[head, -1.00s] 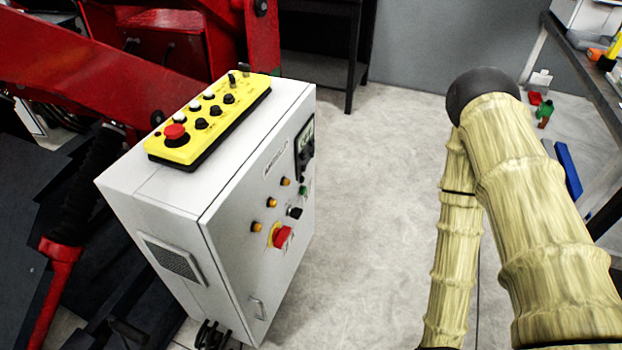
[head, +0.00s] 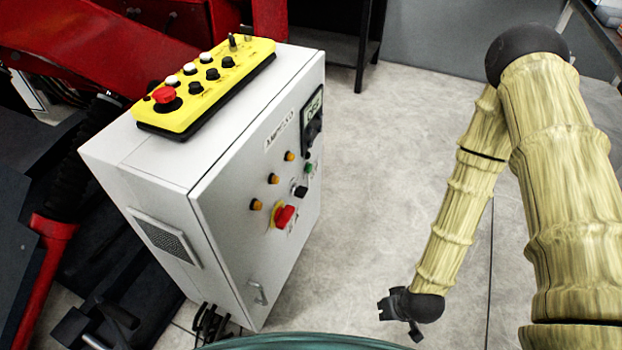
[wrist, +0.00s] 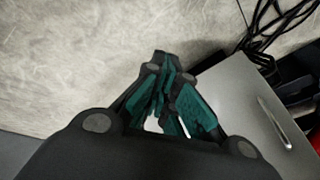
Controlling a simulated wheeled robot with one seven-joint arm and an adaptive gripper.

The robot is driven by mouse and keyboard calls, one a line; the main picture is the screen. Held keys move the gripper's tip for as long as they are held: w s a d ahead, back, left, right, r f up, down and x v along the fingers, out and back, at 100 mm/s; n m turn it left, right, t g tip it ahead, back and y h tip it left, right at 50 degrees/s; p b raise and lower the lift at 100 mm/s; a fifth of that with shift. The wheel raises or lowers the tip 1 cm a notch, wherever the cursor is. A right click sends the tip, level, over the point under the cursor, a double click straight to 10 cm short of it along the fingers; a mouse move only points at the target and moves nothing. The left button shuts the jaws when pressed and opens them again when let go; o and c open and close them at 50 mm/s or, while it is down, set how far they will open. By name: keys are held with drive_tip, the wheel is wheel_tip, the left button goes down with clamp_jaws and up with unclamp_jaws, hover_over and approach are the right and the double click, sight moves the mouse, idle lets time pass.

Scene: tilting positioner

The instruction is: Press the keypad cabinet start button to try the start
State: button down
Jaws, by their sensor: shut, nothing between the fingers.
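The white control cabinet (head: 150,165) stands left of centre in the head view. Its front door carries a small green button (head: 308,168) below a dark keypad panel (head: 312,118). A red emergency knob (head: 284,216), a black knob (head: 300,192) and orange lamps are on the same door. My gripper (wrist: 163,65) is shut and empty in the wrist view, with teal and black fingers together. In the head view its dark end (head: 400,306) is low, right of the cabinet and apart from it. The wrist view shows the cabinet door (wrist: 240,95) at right, but no buttons.
A yellow button box (head: 205,90) lies on the cabinet top. Red machinery (head: 120,65) stands behind and left. Black cables (head: 208,322) lie at the cabinet's foot. The grey floor (head: 390,180) between cabinet and arm is clear. A bench (head: 600,40) stands far right.

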sight(310, 168)
drive_tip(key=w+a+n+t+y+b, duration=0.2)
drive_tip(key=w+a+n+t+b, duration=0.3)
drive_tip(key=w, duration=0.6)
drive_tip(key=w+a+y+b, duration=0.1)
drive_tip(key=w+a+b, duration=0.2)
drive_tip(key=w+b, duration=0.55)
drive_tip(key=w+a+r+n+t+y+b, duration=0.1)
drive_tip(key=w+r+n+t+b, duration=0.1)
drive_tip(key=w+r, duration=0.3)
drive_tip(key=w+a+r+n+t+y+b, duration=0.1)
drive_tip(key=w+a+r+n+t+b, duration=0.1)
drive_tip(key=w, duration=1)
wheel_tip(310, 168, up, 3)
drive_tip(key=shift+w+a+f+t+b, duration=0.2)
drive_tip(key=shift+t+b, duration=0.3)
drive_tip(key=shift+b, duration=0.45)
drive_tip(key=w+a, duration=0.2)
drive_tip(key=a, duration=0.6)
drive_tip(key=shift+w+a+b, duration=0.15)
drive_tip(key=shift+w+b, duration=0.2)
